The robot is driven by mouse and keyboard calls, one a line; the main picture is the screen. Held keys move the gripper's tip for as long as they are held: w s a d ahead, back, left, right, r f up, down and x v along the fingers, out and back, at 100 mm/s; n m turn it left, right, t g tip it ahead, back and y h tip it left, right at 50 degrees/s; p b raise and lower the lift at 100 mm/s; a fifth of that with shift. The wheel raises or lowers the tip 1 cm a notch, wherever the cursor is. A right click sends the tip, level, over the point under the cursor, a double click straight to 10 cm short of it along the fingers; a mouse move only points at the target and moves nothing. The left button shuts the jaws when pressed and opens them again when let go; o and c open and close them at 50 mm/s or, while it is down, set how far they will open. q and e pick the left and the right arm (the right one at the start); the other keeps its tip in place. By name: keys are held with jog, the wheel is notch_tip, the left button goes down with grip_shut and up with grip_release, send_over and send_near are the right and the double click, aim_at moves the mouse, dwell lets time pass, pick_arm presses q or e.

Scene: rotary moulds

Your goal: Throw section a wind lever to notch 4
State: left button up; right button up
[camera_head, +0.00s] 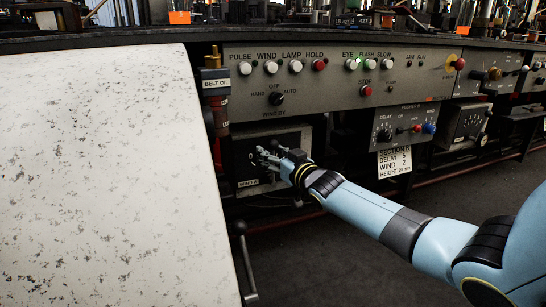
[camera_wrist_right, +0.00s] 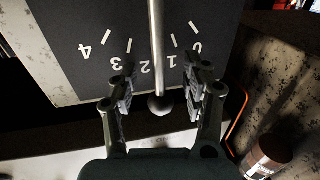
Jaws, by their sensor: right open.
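The wind lever (camera_wrist_right: 156,50) is a thin metal rod with a ball knob (camera_wrist_right: 160,104) at its end. It crosses a dark dial plate (camera_wrist_right: 75,75) with white numerals 0 to 4, upside down in the right wrist view. The rod passes beside the 2, toward the 1, and no tick shows for the 2. Notch 4 is at the left there. My right gripper (camera_wrist_right: 164,88) is open, its fingers on either side of the rod and knob, with gaps visible. In the head view my right gripper (camera_head: 270,157) covers much of the plate (camera_head: 247,158) and hides the lever.
A grey control panel (camera_head: 330,88) with knobs and buttons sits above. A large pale speckled panel (camera_head: 105,170) fills the left. A delay box (camera_head: 402,128) and a section B card (camera_head: 394,162) are to the right.

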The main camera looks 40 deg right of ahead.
grip_shut()
jog(key=shift+f, duration=0.2)
dwell(0.5)
